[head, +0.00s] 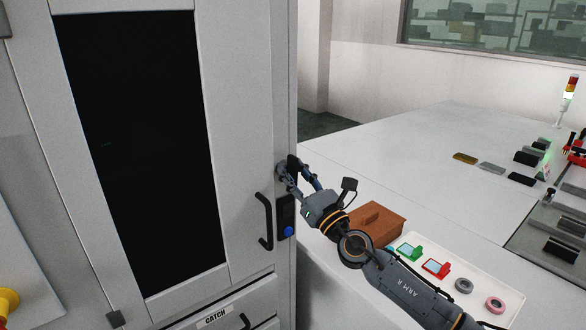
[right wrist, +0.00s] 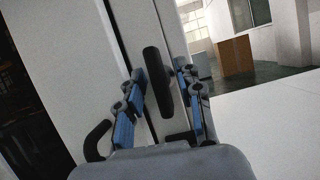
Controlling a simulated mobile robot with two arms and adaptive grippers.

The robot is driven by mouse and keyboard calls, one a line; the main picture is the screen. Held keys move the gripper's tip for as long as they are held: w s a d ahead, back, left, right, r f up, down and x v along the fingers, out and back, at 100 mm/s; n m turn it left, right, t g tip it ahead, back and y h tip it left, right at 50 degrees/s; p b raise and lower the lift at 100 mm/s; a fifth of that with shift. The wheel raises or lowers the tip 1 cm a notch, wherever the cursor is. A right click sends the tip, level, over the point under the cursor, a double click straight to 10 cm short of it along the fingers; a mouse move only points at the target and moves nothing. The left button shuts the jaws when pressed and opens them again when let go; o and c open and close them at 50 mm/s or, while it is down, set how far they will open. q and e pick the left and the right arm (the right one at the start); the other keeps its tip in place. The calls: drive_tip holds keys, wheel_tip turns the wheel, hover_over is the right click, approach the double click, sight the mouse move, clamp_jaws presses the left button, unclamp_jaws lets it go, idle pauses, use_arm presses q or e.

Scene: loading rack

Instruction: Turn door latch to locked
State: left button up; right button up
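The grey-white cabinet door (head: 240,130) with a dark window is closed. A black latch handle (head: 293,164) sits at its right edge, partly hidden by my right gripper. In the right wrist view the latch (right wrist: 157,80) is an elongated black bar, slightly tilted in the picture, between the two blue-padded fingers. My right gripper (head: 297,178) is open around the latch; it also shows in the right wrist view (right wrist: 163,100), with gaps on both sides of the bar. Contact cannot be seen. My left gripper is not in view.
Below the latch are a black pull handle (head: 264,221) and a dark panel with a blue button (head: 288,231). Right of the cabinet, a white table holds a brown box (head: 376,222) and a white tray (head: 480,283) with green, red and round items.

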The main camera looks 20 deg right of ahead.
drive_tip(key=shift+w, duration=0.1)
clamp_jaws()
